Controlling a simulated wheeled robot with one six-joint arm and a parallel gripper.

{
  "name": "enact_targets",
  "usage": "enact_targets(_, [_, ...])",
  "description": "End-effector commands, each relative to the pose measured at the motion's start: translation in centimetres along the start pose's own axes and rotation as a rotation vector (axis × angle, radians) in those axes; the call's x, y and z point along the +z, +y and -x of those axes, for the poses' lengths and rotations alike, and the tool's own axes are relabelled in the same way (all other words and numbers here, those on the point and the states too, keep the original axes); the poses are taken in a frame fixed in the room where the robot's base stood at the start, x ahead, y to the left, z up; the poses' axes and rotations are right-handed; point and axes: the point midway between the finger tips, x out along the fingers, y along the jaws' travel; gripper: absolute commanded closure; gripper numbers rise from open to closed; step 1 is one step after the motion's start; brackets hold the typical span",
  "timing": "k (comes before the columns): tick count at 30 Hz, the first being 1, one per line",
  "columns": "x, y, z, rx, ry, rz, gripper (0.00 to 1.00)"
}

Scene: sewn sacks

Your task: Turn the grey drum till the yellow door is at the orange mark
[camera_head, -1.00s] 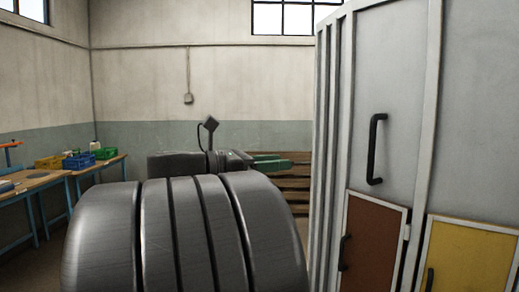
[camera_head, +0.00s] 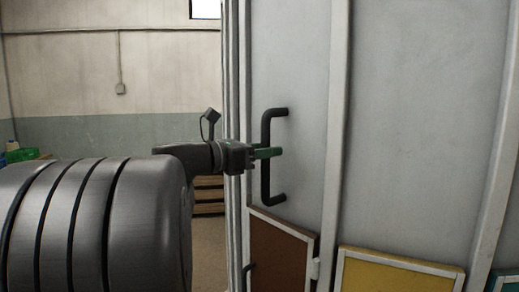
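The grey drum (camera_head: 420,110) fills the right side, a tall ribbed wall with a black upright handle (camera_head: 266,180). Below the handle are a brown door (camera_head: 282,255) and, to its right, the yellow door (camera_head: 400,278), cut off by the bottom edge. My gripper (camera_head: 270,152) has green fingers and points right. The fingers overlap the handle's upright bar at about mid height and look parted, with nothing clearly clamped. Whether they touch the bar, I cannot tell. The orange mark is not in view.
A teal door (camera_head: 505,281) shows at the lower right corner. My own dark arm link blocks the lower left. Behind my gripper are wooden slats (camera_head: 208,195). A green bin (camera_head: 20,155) stands far left, and the wall lies well back.

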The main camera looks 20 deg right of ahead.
Motion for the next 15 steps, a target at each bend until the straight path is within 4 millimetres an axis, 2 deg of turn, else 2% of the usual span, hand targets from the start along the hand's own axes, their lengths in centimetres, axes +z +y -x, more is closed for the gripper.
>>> enact_targets(11, [-0.01,-0.02,-0.45,0.0,0.0,0.0,0.6])
enact_targets(15, [-0.02,-0.02,-0.44,0.0,0.0,0.0,0.88])
